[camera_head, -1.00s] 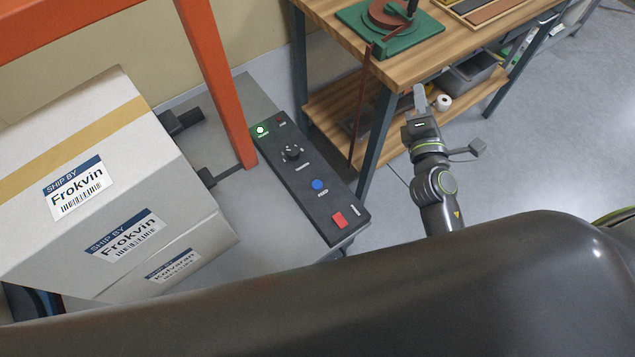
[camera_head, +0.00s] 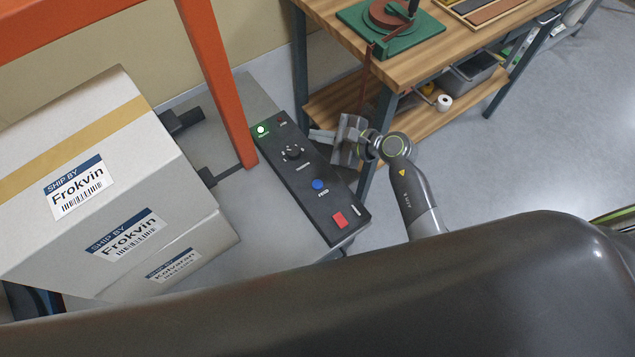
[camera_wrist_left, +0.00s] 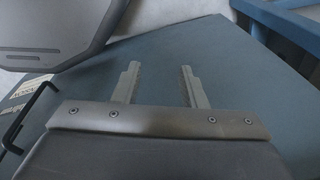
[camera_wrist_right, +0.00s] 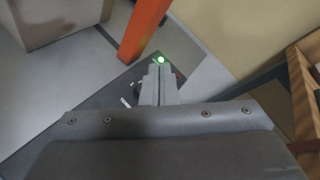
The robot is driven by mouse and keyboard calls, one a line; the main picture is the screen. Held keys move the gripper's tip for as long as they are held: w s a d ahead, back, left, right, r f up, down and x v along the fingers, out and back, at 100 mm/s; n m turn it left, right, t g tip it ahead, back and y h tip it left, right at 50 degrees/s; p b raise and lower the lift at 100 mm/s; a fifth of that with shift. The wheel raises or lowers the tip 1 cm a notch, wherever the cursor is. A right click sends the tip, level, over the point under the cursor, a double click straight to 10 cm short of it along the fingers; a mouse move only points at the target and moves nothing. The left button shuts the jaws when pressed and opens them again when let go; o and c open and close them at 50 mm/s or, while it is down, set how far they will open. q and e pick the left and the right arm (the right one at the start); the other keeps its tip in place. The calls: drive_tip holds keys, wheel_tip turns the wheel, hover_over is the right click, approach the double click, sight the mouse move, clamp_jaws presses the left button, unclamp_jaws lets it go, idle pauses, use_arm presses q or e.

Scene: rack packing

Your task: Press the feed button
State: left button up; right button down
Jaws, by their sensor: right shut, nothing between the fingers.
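The black control panel (camera_head: 335,205) lies on a grey surface. On it are a blue button (camera_head: 319,184) with a small label that seems to read FEED, a red square button (camera_head: 339,220), a black knob (camera_head: 292,152) and a lit green light (camera_head: 262,130). My right gripper (camera_head: 314,135) is shut and empty, with its fingertips near the panel's right edge, beside the knob. In the right wrist view, the shut fingers (camera_wrist_right: 160,72) point toward the green light (camera_wrist_right: 161,60) and hide part of the panel. My left gripper (camera_wrist_left: 160,72) is open and empty.
Large white boxes (camera_head: 120,120) stand left of the panel. An orange post (camera_head: 222,90) rises close to the panel's upper left. A wooden workbench (camera_head: 450,55) with a lower shelf stands behind my right arm. A dark blue surface (camera_wrist_left: 230,75) shows beneath my left gripper.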

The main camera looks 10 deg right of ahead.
wheel_tip(320, 180, down, 7)
drive_tip(key=s+n+g+h, duration=0.2)
drive_tip(key=n+g, duration=0.3)
drive_tip(key=shift+s+r, duration=0.15)
drive_tip(key=shift+s, duration=0.25)
drive_tip(key=b, duration=0.6)
hover_over(322, 185)
wheel_tip(322, 185, down, 8)
drive_tip(key=shift+w+r, duration=0.1)
drive_tip(key=shift+r, duration=0.1)
drive_tip(key=shift+f+b, duration=0.55)
drive_tip(key=shift+f, duration=0.05)
idle(0.8)
drive_tip(key=shift+f+b, duration=0.4)
drive_tip(key=shift+b, duration=0.1)
